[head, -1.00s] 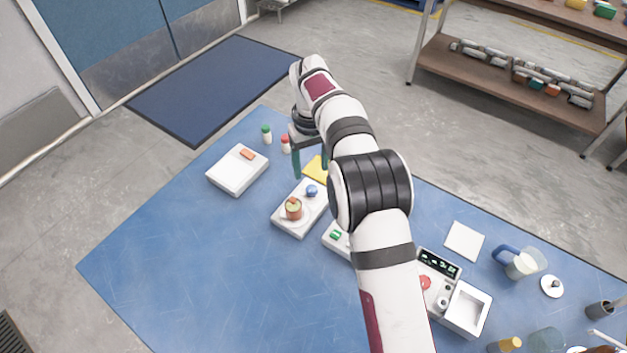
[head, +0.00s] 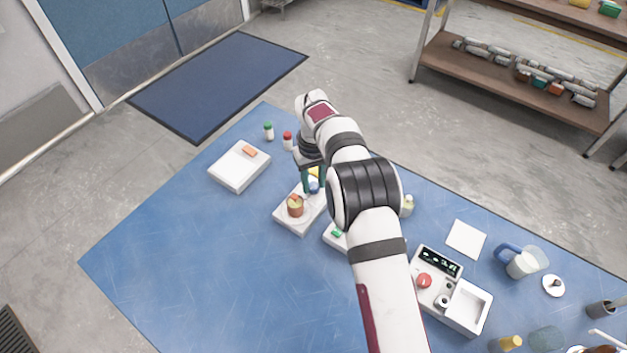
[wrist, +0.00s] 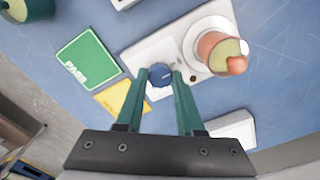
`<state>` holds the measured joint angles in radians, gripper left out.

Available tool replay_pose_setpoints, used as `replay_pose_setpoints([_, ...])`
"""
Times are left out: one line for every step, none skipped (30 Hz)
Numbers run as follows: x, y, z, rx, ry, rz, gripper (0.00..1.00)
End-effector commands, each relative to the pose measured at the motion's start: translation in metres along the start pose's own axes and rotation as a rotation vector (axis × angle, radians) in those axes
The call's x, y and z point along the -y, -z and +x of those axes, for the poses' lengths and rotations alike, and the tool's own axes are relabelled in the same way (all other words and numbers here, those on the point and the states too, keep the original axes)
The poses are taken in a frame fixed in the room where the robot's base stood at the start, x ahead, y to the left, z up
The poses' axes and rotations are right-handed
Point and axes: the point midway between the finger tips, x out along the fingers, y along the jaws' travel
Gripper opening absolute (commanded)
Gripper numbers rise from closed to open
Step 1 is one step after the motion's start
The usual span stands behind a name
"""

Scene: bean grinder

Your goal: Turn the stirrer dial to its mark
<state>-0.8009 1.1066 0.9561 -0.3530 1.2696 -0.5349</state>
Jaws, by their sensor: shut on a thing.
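The stirrer (head: 285,220) is a white box on the blue table, with an orange-brown cup (head: 295,207) on its round plate. The cup also shows in the wrist view (wrist: 212,52). The blue dial (wrist: 159,75) is on the stirrer's top beside the plate. My gripper (wrist: 160,84) is shut on the dial, with one green finger on each side of it. In the head view my gripper (head: 313,188) is down at the dial and partly hides it. I cannot make out the dial's mark.
A green PASS card (wrist: 88,60) and a yellow card (wrist: 112,99) lie beside the stirrer. A white box (head: 238,170) and two small bottles (head: 268,131) stand to the left and behind. The table's front left is clear.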

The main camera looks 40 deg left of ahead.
Motion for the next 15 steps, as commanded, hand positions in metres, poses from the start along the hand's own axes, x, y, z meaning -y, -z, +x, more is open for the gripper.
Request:
replay_pose_setpoints([0.0004, 0.0001, -0.0002, 0.0, 0.001, 0.0, 0.04])
replay_pose_setpoints([0.0005, 0.0001, -0.0003, 0.0, 0.001, 0.0, 0.0])
replay_pose_setpoints([0.0005, 0.0001, -0.0003, 0.0, 0.001, 0.0, 0.0])
replay_pose_setpoints([0.0005, 0.0001, -0.0003, 0.0, 0.001, 0.0, 0.0])
replay_pose_setpoints([0.0005, 0.0001, -0.0003, 0.0, 0.001, 0.0, 0.0])
replay_pose_setpoints([0.0006, 0.0001, -0.0004, 0.0, 0.001, 0.0, 0.0])
replay_pose_setpoints([0.0006, 0.0001, -0.0004, 0.0, 0.001, 0.001, 0.0])
replay_pose_setpoints([0.0006, 0.0001, -0.0004, 0.0, 0.001, 0.003, 0.0])
replay_pose_setpoints([0.0006, 0.0001, -0.0005, 0.0, 0.001, 0.007, 0.0])
replay_pose_setpoints([0.0007, 0.0001, -0.0005, 0.0, 0.001, 0.011, 0.0])
replay_pose_setpoints([0.0007, 0.0001, -0.0005, 0.0, 0.001, 0.017, 0.0])
replay_pose_setpoints([0.0007, 0.0001, -0.0005, 0.0, 0.001, 0.027, 0.0])
replay_pose_setpoints([0.0007, 0.0001, -0.0005, 0.0, 0.001, 0.038, 0.0])
replay_pose_setpoints([0.0007, 0.0001, -0.0005, 0.0, 0.001, 0.05, 0.0])
replay_pose_setpoints([0.0007, 0.0002, -0.0005, 0.0, 0.001, 0.069, 0.0])
